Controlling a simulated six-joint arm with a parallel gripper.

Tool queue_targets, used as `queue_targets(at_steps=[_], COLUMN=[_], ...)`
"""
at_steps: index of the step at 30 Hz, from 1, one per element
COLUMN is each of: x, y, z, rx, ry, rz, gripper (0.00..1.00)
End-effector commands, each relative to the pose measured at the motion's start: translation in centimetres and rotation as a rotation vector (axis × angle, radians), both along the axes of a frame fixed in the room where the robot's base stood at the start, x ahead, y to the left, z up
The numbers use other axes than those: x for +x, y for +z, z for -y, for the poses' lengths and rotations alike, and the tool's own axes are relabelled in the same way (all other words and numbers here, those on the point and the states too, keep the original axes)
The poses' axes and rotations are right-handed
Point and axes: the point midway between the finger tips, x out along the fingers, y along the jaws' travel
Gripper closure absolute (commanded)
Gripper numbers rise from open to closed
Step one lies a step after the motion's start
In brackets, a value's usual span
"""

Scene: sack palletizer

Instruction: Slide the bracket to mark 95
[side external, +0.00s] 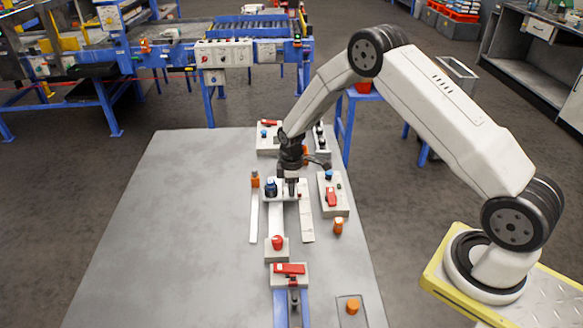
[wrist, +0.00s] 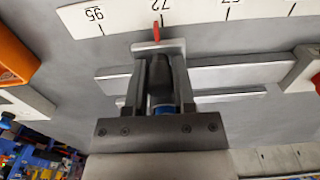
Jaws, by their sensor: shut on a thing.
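My gripper (wrist: 160,80) is shut on the grey bracket (wrist: 158,47) in the wrist view. A red pointer (wrist: 156,31) on the bracket reaches the white scale strip (wrist: 125,15), at about the 72 mark. The 95 mark (wrist: 94,15) is further left on the strip. A blue part (wrist: 163,109) shows between the fingers. The grey rail (wrist: 215,77) runs sideways under the bracket. In the side view my gripper (side external: 291,188) is down at the rail (side external: 276,218), beside the scale strip (side external: 307,222); its fingers hide much of the bracket.
In the wrist view an orange block (wrist: 14,68) is at the left and a red part (wrist: 302,68) at the right. In the side view a red knob (side external: 277,242) is at the rail's near end. A switch box (side external: 333,209) stands to the right. The table's left is clear.

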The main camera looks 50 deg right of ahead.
Motion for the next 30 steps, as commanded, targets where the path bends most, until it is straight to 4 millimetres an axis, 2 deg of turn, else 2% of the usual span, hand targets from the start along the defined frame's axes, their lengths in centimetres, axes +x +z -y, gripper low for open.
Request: queue_targets(at_steps=[30], x=[3.6], y=[0.0], z=[3.6], rx=[0.000], ry=[-0.001], rz=[0.001], gripper=[1.00])
